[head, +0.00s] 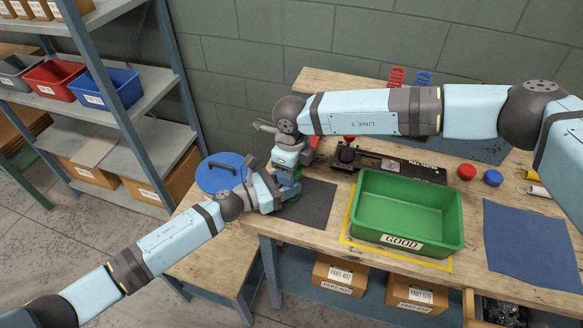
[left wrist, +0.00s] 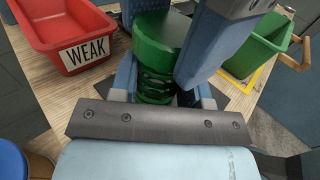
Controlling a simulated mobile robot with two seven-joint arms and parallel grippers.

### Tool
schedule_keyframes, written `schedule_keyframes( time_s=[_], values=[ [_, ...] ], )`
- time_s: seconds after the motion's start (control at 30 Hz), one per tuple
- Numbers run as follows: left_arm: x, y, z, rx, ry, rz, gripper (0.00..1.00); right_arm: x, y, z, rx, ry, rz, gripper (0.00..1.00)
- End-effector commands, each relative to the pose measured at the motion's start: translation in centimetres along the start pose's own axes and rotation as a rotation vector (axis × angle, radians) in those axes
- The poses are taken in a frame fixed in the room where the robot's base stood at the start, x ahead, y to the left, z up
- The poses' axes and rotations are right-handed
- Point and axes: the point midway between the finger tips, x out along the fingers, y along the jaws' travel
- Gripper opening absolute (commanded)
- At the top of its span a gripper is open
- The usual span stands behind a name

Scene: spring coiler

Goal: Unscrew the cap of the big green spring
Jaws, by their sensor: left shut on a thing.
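The big green spring (left wrist: 155,88) with its round green cap (left wrist: 168,38) stands upright in the left wrist view. My left gripper (head: 284,190) is shut on the spring's coils below the cap, with a blue finger on either side. In the head view the grippers hide most of the spring. My right gripper (head: 289,168) comes down from above at the cap. One of its blue fingers (left wrist: 208,45) stands close against the cap's right side, and another shows partly at the cap's upper left. I cannot tell whether they grip the cap.
A green GOOD bin (head: 404,206) stands right of the grippers on the wooden bench. A red WEAK bin (left wrist: 72,36) is close by. A dark mat (head: 312,205) lies under the work spot. Red (head: 467,171) and blue (head: 492,177) caps lie farther right.

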Motion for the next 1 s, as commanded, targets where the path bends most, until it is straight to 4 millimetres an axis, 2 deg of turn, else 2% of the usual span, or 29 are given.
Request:
schedule_keyframes(
  time_s=[0.57,1.0],
  values=[
    [0.0,0.0,0.0,0.0,0.0,0.0,0.0,-0.1,0.0,0.0,0.001,0.0,0.0,0.25],
    [0.0,0.0,0.0,0.0,0.0,0.0,0.0,-1.5,0.0,0.0,0.001,0.0,0.0,0.25]
  ],
)
